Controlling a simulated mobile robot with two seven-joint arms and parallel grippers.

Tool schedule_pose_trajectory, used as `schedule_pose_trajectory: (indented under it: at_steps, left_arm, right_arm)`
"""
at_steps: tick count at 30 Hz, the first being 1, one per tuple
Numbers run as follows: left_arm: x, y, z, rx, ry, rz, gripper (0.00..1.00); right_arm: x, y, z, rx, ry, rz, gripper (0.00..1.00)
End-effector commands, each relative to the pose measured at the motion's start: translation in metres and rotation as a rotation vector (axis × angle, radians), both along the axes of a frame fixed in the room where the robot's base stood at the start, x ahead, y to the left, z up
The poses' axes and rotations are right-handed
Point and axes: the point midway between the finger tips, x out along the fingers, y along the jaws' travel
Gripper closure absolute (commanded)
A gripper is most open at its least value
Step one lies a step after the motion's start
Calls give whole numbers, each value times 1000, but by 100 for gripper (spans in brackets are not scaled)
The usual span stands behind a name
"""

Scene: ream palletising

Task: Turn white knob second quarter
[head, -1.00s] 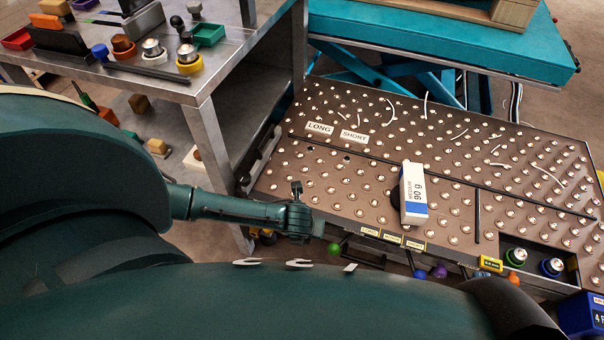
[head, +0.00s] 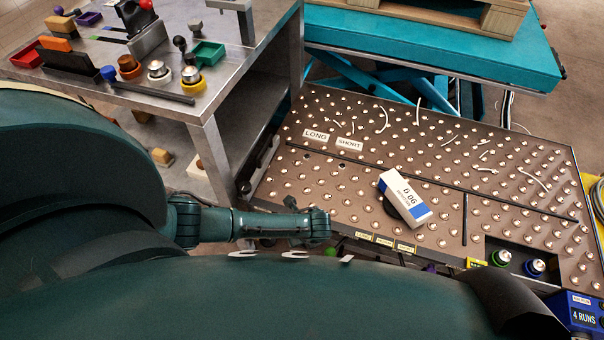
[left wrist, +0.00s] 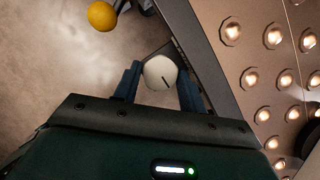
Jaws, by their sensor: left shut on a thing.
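The white knob (left wrist: 160,72) sits between the two blue fingers of my left gripper (left wrist: 160,84) in the left wrist view. The gripper is shut on it. In the head view my left gripper (head: 318,228) is at the front edge of the ball-top table (head: 340,195), and the knob is hidden there. A white and blue ream (head: 405,196) lies tilted on a dark round disc on the table. My right gripper is not in view.
LONG and SHORT labels (head: 332,138) lie on the table. A metal workbench (head: 225,85) stands left, a teal lift (head: 430,45) behind. A yellow ball (left wrist: 102,16) is near the gripper.

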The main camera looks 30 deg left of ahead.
Motion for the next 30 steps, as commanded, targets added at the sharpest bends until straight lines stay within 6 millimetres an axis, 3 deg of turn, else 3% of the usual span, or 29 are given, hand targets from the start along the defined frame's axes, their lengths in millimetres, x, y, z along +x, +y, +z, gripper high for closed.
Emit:
schedule_pose_trajectory:
  at_steps: [14,15,22,30]
  left_arm:
    - [0,1,0,2,-1,14,82]
    - [0,1,0,2,-1,14,55]
    - [1,1,0,0,-2,14,37]
    - [3,-1,2,-2,-7,11,37]
  right_arm:
    - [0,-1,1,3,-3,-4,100]
    - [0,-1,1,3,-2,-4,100]
    - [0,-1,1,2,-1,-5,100]
    - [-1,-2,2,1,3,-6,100]
